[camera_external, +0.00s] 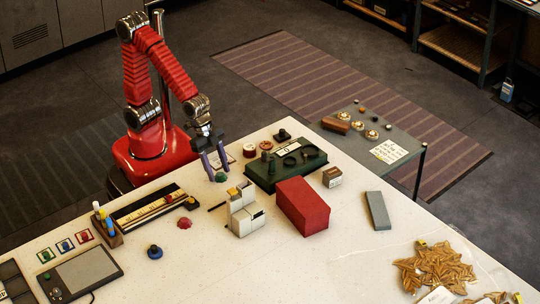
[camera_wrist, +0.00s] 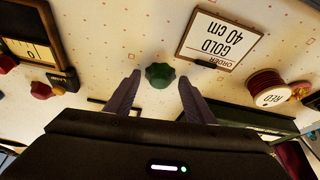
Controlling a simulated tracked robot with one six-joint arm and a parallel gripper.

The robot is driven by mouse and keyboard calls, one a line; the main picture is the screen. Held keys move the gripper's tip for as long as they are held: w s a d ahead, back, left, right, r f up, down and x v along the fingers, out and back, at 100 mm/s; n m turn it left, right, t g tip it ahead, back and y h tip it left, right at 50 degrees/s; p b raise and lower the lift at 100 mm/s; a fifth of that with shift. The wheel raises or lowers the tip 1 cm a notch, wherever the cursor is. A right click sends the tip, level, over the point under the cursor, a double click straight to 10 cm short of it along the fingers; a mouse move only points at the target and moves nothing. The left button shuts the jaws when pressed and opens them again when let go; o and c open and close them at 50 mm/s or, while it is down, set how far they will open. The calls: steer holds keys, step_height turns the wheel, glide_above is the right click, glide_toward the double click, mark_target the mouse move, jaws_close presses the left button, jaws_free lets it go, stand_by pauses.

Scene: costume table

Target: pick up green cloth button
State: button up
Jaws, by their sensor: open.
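The green cloth button (camera_external: 221,177) sits on the white table, just below my gripper (camera_external: 213,165). In the wrist view the green button (camera_wrist: 160,75) is a small knobbed piece centred between the two fingertips, and my gripper (camera_wrist: 158,90) is open around it. There is a visible gap between the button and each finger. Whether the fingertips are level with the button is hard to tell.
An order card reading "GOLD 40 cm" (camera_wrist: 219,40) lies beside the button, and a red spool (camera_wrist: 268,88) is to its right. A green tray (camera_external: 285,168), a white drawer block (camera_external: 246,216) and a ruler board (camera_external: 150,208) stand nearby. A red box (camera_external: 302,205) is farther right.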

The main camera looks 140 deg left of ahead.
mark_target(218, 173)
steer(key=shift+f, duration=0.1)
steer(key=shift+c, duration=0.7)
steer(key=c, duration=1)
step_height(218, 173, up, 10)
